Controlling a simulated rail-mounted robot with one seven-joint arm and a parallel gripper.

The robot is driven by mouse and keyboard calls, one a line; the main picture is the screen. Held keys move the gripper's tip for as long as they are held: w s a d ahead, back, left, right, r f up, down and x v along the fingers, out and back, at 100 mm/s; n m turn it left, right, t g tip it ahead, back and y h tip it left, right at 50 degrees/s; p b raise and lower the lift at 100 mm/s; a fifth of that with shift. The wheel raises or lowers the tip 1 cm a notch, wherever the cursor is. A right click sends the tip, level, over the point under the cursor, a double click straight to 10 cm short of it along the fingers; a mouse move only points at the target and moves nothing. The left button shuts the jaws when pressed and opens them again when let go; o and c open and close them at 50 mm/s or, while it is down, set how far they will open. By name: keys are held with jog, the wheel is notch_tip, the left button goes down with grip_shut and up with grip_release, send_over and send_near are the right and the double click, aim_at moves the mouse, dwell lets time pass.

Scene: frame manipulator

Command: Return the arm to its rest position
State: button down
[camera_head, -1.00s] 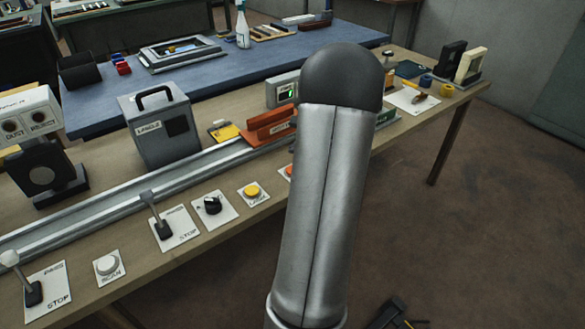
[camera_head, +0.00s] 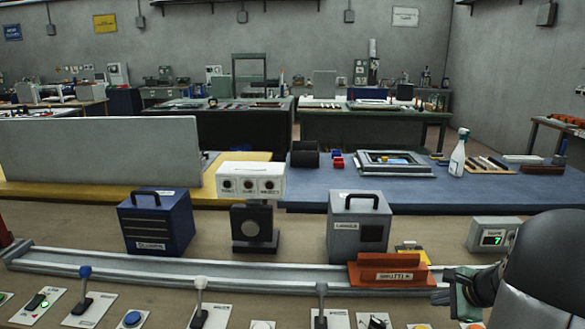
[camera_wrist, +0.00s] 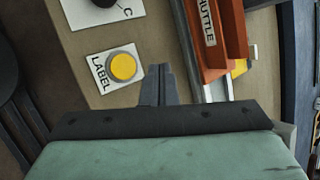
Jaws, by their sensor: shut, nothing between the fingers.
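My arm fills the lower right corner of the head view, bent, with a dark rounded joint. My gripper (camera_head: 448,285) shows there beside the right end of the orange shuttle (camera_head: 393,275). In the wrist view the fingers (camera_wrist: 159,72) are together with nothing between them. They point at the bench area between the yellow LABEL button (camera_wrist: 123,66) and the shuttle (camera_wrist: 212,50). I see no contact with either, though the exact height above the bench is hard to tell.
A metal rail (camera_head: 205,275) runs along the bench and carries the shuttle. Levers and buttons line the front edge, including a blue-knobbed lever (camera_head: 85,290). Behind stand a blue box (camera_head: 156,222), a grey LABELS box (camera_head: 358,226) and a small display (camera_head: 492,235).

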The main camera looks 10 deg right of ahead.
jog(key=a+r+n+g+y, duration=0.2)
jog(key=a+n, duration=0.4)
jog(key=a, duration=0.8)
jog(key=s+a+r+n+g+h+p, duration=0.1)
jog(key=s+a+n+g+h, duration=0.2)
jog(key=s+a+n, duration=1.3)
jog(key=s+a+g, duration=0.1)
jog(key=a+g, duration=0.1)
jog(key=a, duration=0.1)
jog(key=shift+s+a+r+n+h, duration=0.2)
jog(key=shift+a+n+h, duration=0.1)
jog(key=shift+a+n, duration=0.1)
jog(key=shift+w, duration=0.1)
dwell(0.8)
jog(key=shift+d+r+p, duration=0.25)
jog(key=shift+r+p, duration=1.1)
jog(key=shift+d+r+p, duration=0.2)
jog(key=shift+r+p, duration=1.15)
